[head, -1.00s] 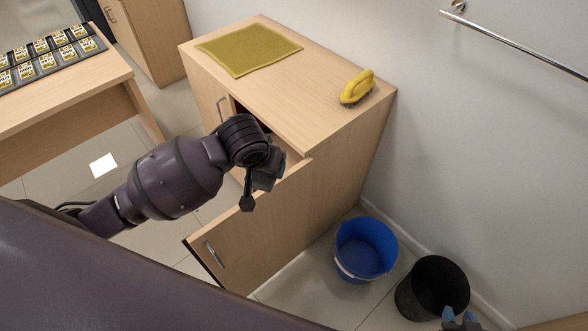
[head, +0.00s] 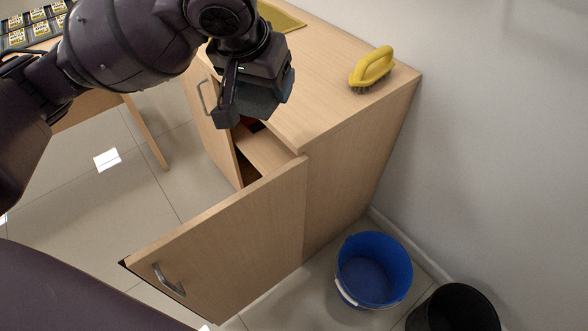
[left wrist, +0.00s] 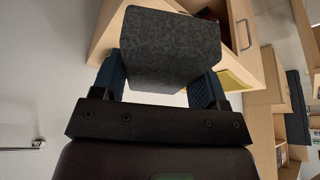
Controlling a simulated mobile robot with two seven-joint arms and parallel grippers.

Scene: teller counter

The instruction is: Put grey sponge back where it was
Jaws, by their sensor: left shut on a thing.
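The grey sponge (left wrist: 170,50) is a dark speckled block held between the two fingers of my left gripper (left wrist: 160,85) in the left wrist view. In the head view my left gripper (head: 256,104) is shut on it, raised in front of the cabinet (head: 350,150), above its open compartment. The cabinet's near door (head: 225,245) stands swung wide open. A shelf (head: 265,150) shows inside, with something small and dark red behind it. The gripper hides much of the compartment. My right gripper is not in view.
On the cabinet top lie a yellow scrubbing brush (head: 371,69) and a yellow cloth (head: 281,19), partly hidden by my arm. A blue bucket (head: 373,270) and a black bin (head: 455,310) stand on the floor right of the open door.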

